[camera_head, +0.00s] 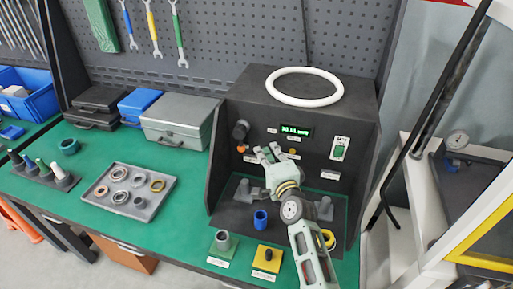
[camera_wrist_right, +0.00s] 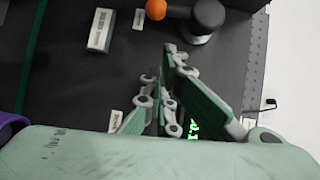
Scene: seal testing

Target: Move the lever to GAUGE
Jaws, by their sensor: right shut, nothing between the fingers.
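The lever is a dark round hub (camera_head: 240,130) with an orange ball tip (camera_head: 242,149), on the left of the black test station's front panel. In the head view the tip hangs below the hub. In the right wrist view the orange tip (camera_wrist_right: 156,9) and hub (camera_wrist_right: 207,15) show at the top edge. My right gripper (camera_head: 268,152) is shut and empty in front of the panel, to the right of the lever and apart from it. Its fingers (camera_wrist_right: 165,62) point toward the lever side in the wrist view. The labels near the lever are too small to read. My left gripper is not in view.
The panel has a green display (camera_head: 296,131), a yellow knob (camera_head: 292,151) and a green switch (camera_head: 339,151). A white ring (camera_head: 304,87) lies on top. Below stand a blue cylinder (camera_head: 260,219) and grey posts. A tray (camera_head: 155,205) of rings lies left.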

